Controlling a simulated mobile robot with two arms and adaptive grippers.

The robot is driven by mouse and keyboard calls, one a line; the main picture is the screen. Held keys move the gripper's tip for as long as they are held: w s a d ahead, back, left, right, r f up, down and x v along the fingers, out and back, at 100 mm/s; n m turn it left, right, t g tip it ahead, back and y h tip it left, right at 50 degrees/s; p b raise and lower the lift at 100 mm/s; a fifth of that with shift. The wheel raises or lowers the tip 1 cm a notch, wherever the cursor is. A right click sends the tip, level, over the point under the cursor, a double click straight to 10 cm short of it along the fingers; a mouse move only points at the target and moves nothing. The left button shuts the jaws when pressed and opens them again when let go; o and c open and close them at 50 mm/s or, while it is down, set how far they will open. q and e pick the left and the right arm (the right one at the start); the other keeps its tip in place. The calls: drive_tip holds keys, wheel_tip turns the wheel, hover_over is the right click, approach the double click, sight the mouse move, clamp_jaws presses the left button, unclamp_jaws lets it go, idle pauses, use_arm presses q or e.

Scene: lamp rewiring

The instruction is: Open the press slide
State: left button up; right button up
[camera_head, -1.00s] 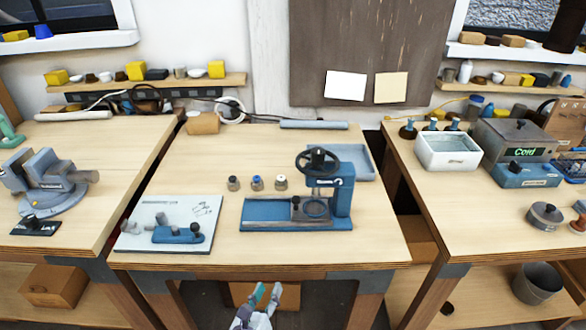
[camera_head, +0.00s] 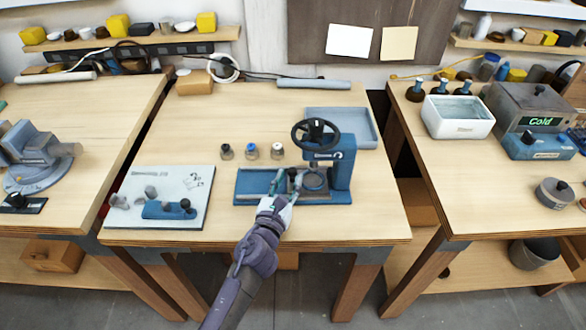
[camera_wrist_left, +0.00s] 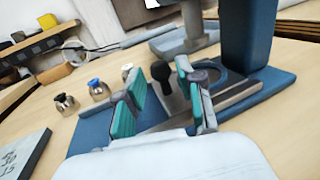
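The blue press (camera_head: 342,178) stands on the middle table, with a black handwheel (camera_head: 316,135) on top. Its grey slide (camera_head: 314,182), with a round ring, lies on the blue base under the press head; the slide also shows in the left wrist view (camera_wrist_left: 225,88). A small black knob (camera_wrist_left: 162,72) stands at the slide's left end. My left gripper (camera_head: 285,182) is over the front of the base, beside the knob. Its teal-padded fingers (camera_wrist_left: 163,112) are apart, with the knob seen in the gap just beyond them. No contact can be made out. My right gripper is out of view.
Three small canisters (camera_head: 251,151) stand behind the base. A white board (camera_head: 190,176) with a blue fixture lies to the left. A blue-grey tray (camera_head: 366,124) is behind the press. The table's front edge and right side are bare.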

sight(291, 174)
use_arm(q)
drive_tip(key=shift+x, duration=1.9)
drive_tip(key=shift+s+a, duration=0.1)
clamp_jaws()
